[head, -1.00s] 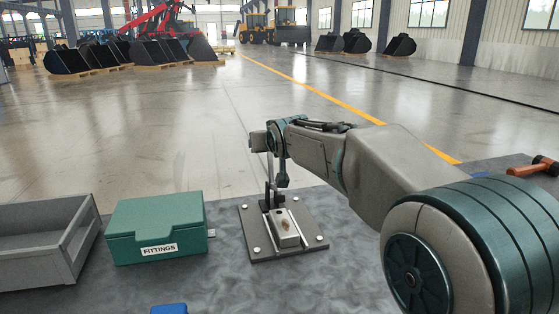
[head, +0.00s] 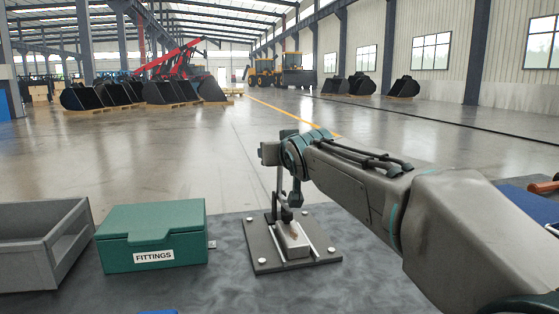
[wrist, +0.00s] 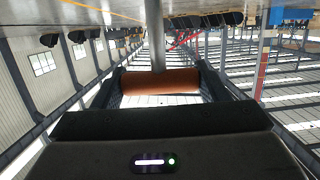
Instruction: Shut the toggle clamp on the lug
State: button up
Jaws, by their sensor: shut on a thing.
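The toggle clamp (head: 284,213) stands on a grey base plate (head: 263,257) with bolts at its corners. A pale block with a brownish mark, which looks like the lug (head: 293,243), lies on the plate in front of it. The clamp's thin lever (head: 279,182) stands nearly upright in the head view, its top hidden behind my wrist. In the wrist view, my gripper (wrist: 160,84) is shut on the orange-brown handle grip (wrist: 160,80), which lies crosswise between the fingers. A grey rod runs from it. My fingertips are hidden in the head view.
A green FITTINGS box (head: 152,236) sits left of the plate, with an open grey bin (head: 40,245) farther left. An orange-handled thing (head: 545,186) lies at the far right. The mat in front of the plate is clear. Loaders and buckets stand far back.

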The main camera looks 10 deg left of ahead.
jog(key=shift+s+d+f+b, duration=0.2)
jog(key=shift+s+f+b, duration=0.1)
jog(key=shift+s+b, duration=0.25)
jog(key=o, duration=1.4)
jog(key=shift+s+r, duration=0.1)
jog(key=p+v, duration=0.1)
jog(key=v, duration=1.3)
